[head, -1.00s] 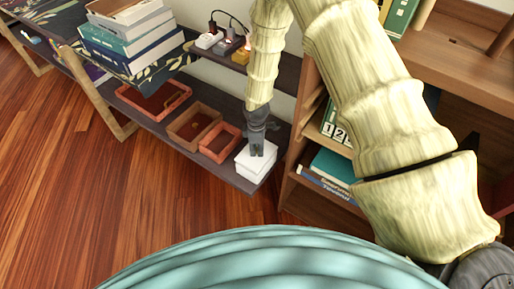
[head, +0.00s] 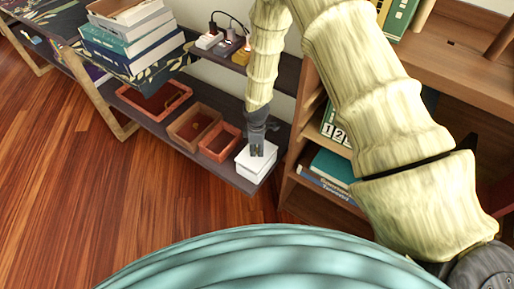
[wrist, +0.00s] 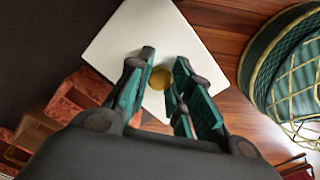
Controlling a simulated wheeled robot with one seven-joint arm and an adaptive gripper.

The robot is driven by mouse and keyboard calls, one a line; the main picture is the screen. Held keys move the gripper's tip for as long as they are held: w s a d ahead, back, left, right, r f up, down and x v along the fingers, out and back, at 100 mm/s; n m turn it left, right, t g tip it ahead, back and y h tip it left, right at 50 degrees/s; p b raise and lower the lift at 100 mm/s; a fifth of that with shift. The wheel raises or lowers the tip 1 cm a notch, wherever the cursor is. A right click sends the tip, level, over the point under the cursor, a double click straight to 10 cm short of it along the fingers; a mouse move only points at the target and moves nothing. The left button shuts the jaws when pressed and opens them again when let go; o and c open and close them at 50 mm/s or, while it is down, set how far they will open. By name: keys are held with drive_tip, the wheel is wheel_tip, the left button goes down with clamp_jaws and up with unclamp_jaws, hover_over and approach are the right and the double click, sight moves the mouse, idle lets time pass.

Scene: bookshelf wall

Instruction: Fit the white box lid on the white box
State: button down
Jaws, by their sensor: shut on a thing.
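The white box (head: 252,177) stands at the right end of the low dark shelf. The white box lid (head: 243,160) is on top of it, roughly lined up with its sides; I cannot tell whether it is fully seated. In the wrist view the lid (wrist: 150,35) is a flat white square with a round gold knob (wrist: 160,78). My gripper (head: 257,152) points down at the lid's middle. Its fingers (wrist: 162,85) are shut on the knob, one on each side. The wrist view does not show the box under the lid.
Reddish-brown open trays (head: 219,143) stand to the left of the box on the same shelf. A wooden bookcase (head: 297,190) with books is close on the right. Stacked books (head: 130,45) and a power strip (head: 225,45) are on the upper level. The wooden floor in front is clear.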

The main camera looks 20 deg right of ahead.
drive_tip(key=shift+f+b, duration=0.45)
drive_tip(key=shift+f, duration=0.6)
idle(0.4)
drive_tip(key=c, duration=1.2)
unclamp_jaws()
wheel_tip(320, 180, up, 12)
drive_tip(key=shift+s+a, duration=0.1)
